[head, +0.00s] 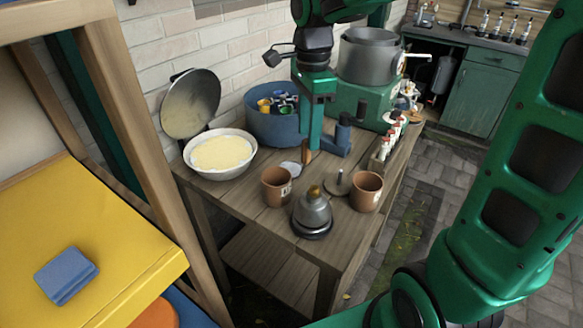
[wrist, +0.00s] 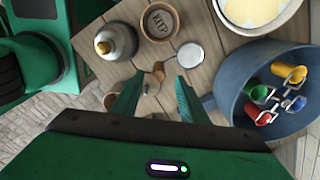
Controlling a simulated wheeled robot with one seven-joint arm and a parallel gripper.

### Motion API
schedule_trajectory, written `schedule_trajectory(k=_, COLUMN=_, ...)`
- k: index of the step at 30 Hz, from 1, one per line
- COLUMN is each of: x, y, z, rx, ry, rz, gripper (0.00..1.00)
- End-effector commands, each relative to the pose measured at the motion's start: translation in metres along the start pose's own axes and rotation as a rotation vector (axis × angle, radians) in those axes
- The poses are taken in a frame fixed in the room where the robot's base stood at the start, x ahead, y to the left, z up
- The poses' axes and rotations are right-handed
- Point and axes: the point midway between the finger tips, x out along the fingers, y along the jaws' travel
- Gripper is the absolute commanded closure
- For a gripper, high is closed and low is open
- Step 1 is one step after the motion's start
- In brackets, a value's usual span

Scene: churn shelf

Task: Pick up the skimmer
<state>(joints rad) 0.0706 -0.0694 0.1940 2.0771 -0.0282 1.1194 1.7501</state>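The skimmer seems to be the flat grey disc (head: 290,167) on the wooden table, with a brown wooden handle (head: 306,157) beside it; I cannot tell how they join. In the wrist view the pale disc (wrist: 191,54) lies beyond the right finger, and the brown handle end (wrist: 158,70) shows between the fingers. My gripper (wrist: 158,82) is open and empty, pointing down above the handle. In the head view my gripper (head: 312,143) is close to the handle; whether it touches is unclear.
A brown pot (head: 276,187), another pot (head: 366,191), a grey bell-shaped thing (head: 311,213) and a disc with a post (head: 337,184) stand nearby. A blue tub (head: 271,128) and a white bowl (head: 221,172) stand behind. Little free room remains around the handle.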

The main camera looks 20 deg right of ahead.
Motion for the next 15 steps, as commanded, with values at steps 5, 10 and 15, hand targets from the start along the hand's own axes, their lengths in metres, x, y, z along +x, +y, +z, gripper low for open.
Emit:
schedule_trajectory(k=5, x=0.011, y=0.001, z=0.0, rx=0.0, ry=0.001, rz=0.001, gripper=0.6)
schedule_trajectory(k=10, x=0.032, y=0.002, z=0.003, rx=0.0, ry=0.001, rz=0.004, gripper=0.6)
schedule_trajectory(k=15, x=0.053, y=0.002, z=0.004, rx=0.0, ry=0.001, rz=0.003, gripper=0.6)
